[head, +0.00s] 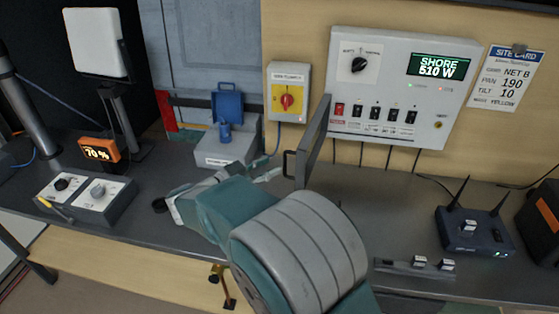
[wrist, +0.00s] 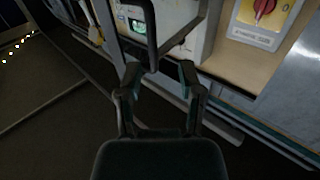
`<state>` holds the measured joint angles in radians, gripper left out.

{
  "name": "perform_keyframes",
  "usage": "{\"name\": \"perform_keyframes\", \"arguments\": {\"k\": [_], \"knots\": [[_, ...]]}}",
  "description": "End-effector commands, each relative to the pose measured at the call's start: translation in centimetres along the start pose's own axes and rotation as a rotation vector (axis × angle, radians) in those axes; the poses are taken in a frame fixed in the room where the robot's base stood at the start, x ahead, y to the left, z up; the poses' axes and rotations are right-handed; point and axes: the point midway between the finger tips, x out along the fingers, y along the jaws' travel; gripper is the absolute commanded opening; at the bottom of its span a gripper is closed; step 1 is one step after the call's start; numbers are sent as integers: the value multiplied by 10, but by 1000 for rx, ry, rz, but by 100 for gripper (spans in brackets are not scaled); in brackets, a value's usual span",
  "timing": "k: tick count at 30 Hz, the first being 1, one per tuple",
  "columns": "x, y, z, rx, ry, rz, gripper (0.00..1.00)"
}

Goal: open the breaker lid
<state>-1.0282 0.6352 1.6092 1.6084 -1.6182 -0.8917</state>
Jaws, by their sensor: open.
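The breaker lid (head: 313,142) is a dark panel at the left side of the white breaker box (head: 345,70). It stands swung out, seen almost edge-on, and the row of breaker switches (head: 375,112) is uncovered. The lid's dark loop handle (head: 289,163) sticks out to its left. In the wrist view, a dark bar frame (wrist: 151,35) passes close in front of my gripper (wrist: 158,73), whose two fingers are apart with nothing clearly held. I cannot tell whether they touch it. In the head view, my arm hides most of the gripper.
A router (head: 475,232) sits at the right. The bench (head: 400,215) has free room between them.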

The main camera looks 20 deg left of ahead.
Motion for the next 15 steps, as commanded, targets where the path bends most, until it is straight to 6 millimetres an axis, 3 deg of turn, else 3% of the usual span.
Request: {"name": "perform_keyframes", "arguments": {"k": [7,15], "knots": [[-52,0,1,0,-1,-4,48],[-74,0,1,0,-1,1,48]]}}
